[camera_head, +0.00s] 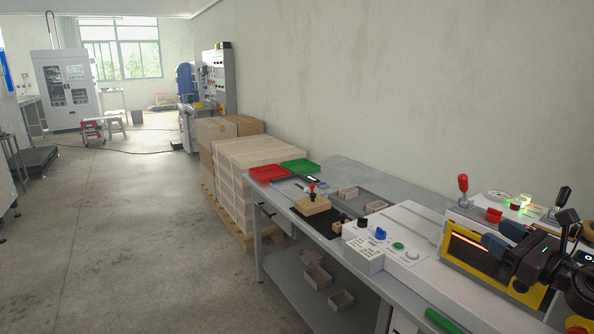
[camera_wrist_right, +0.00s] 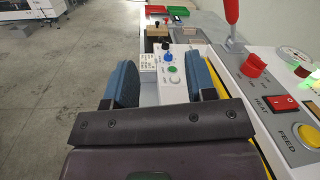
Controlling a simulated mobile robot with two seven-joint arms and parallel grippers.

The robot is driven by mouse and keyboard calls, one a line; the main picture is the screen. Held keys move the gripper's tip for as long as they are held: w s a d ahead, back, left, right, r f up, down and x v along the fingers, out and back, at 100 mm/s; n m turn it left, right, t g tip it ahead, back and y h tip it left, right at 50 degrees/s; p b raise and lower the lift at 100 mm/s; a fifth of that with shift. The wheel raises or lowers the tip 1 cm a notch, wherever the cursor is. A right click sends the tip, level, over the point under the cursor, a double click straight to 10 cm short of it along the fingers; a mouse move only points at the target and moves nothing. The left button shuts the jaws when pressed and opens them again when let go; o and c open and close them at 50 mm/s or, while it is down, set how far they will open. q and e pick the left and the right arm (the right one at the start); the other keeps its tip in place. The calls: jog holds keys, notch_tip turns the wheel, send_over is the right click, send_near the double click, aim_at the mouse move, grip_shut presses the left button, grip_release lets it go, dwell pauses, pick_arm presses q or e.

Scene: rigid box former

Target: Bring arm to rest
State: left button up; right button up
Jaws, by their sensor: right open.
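My right gripper (camera_head: 504,238) is at the right side of the head view, in front of the yellow-framed box forming machine (camera_head: 470,251). Its two blue finger pads stand apart with nothing between them. In the right wrist view the open gripper (camera_wrist_right: 163,80) shows over the machine's white control box (camera_wrist_right: 172,68), with the jaws empty. The wrist hides part of the machine. My left gripper is not in view.
The grey bench (camera_head: 340,170) carries a red tray (camera_head: 268,173), a green tray (camera_head: 299,166), a wooden block with a red-knobbed handle (camera_head: 312,204) and small cardboard boxes (camera_head: 348,193). A red-knobbed lever (camera_wrist_right: 232,20) rises beside the gripper. The floor (camera_head: 150,240) at left is clear.

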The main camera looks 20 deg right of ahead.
jog(key=s+a+f+m+g+h, duration=0.35)
jog(key=s+f+m+h, duration=0.25)
jog(key=f+m, duration=0.65)
jog(key=s+a+f+m+g+h, duration=0.3)
jog(key=s+f+m+g+h, duration=0.25)
jog(key=m, duration=1.15)
jog(key=s+a+f+m+g+y, duration=0.3)
jog(key=s+a+f+m+g, duration=0.25)
jog(key=a, duration=0.45)
jog(key=s+a+f+m+g+y, duration=0.2)
jog(key=s+a+f+m+y, duration=0.3)
jog(key=s+a, duration=0.4)
jog(key=w+f+t, duration=0.8)
jog(key=shift+w+a+t, duration=0.3)
jog(key=shift+t, duration=0.05)
